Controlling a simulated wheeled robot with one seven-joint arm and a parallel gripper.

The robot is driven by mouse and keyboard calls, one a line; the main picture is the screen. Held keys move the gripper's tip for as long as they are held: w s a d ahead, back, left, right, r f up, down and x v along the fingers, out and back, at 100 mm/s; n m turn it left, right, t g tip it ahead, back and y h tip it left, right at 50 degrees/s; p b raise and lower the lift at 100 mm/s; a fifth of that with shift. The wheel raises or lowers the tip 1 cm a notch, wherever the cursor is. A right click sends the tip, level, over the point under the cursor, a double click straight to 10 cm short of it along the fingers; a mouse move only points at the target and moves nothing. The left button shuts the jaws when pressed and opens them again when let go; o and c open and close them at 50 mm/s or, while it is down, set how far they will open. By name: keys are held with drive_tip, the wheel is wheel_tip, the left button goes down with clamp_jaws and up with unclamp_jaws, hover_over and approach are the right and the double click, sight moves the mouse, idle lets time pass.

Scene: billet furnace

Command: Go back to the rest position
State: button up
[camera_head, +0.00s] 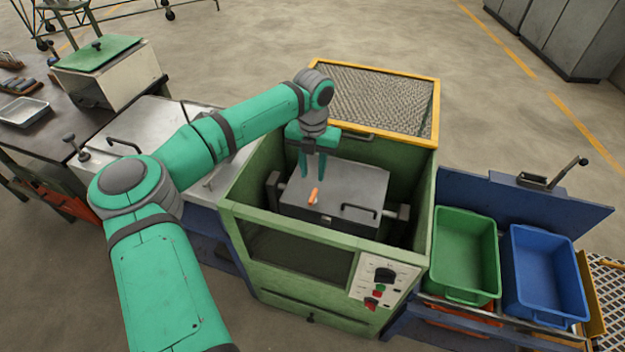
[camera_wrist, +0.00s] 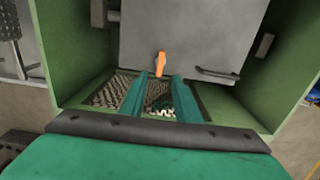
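My gripper (camera_head: 313,172) hangs from my green arm inside the open green furnace cabinet (camera_head: 262,180). Its two fingers are apart, and nothing shows between them. In the wrist view the gripper (camera_wrist: 161,84) also has a gap between its fingers. An orange piece (camera_head: 313,196) stands by the fingertips on the grey block with a handle (camera_head: 350,190); it also shows in the wrist view (camera_wrist: 161,64), just beyond the fingertips. I cannot tell whether a finger touches it.
The cabinet walls surround my gripper closely. Its yellow-edged mesh lid (camera_head: 385,100) stands open behind. A green bin (camera_head: 465,250) and a blue bin (camera_head: 545,270) stand on the right. A bench with a green-lidded box (camera_head: 110,75) is on the left. Open floor lies behind.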

drive_tip(key=shift+r, duration=0.7)
